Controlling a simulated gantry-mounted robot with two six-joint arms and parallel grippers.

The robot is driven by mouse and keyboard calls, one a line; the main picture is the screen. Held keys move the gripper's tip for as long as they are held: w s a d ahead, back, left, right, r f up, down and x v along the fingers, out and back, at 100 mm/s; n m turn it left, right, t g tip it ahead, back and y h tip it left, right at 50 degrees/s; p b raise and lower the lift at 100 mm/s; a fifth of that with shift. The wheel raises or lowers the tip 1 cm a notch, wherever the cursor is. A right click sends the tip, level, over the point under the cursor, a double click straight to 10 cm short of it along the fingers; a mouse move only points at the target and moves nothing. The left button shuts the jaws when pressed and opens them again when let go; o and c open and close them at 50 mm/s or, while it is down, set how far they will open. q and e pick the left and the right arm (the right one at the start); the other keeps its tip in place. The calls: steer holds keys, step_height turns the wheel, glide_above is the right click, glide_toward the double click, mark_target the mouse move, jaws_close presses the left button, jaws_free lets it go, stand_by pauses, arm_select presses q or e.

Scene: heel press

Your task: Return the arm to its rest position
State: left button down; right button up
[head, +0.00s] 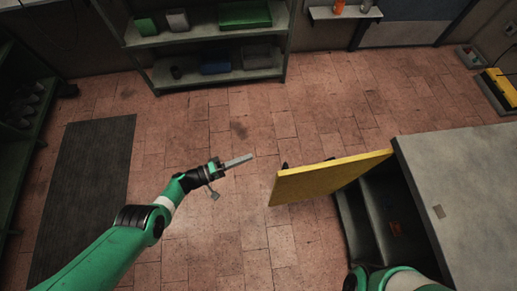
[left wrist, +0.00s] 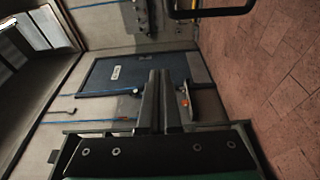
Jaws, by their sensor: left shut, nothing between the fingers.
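My left arm comes in from the lower left of the head view. Its left gripper (head: 246,158) is held out over the tiled floor, apart from everything, with its fingers together and empty. In the left wrist view the two fingers (left wrist: 158,80) lie side by side, pointing up the picture. My right arm shows only as a green and white link at the bottom edge of the head view; its gripper is not visible.
A yellow door (head: 325,178) stands swung open from a grey cabinet (head: 470,175) to the right of my left gripper. A shelf unit (head: 205,82) stands at the back. A dark mat (head: 90,185) lies on the left. The floor (head: 240,215) around the gripper is clear.

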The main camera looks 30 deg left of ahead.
arm_select(q)
steer(key=shift+s+a, duration=0.25)
steer(key=shift+s, duration=0.2)
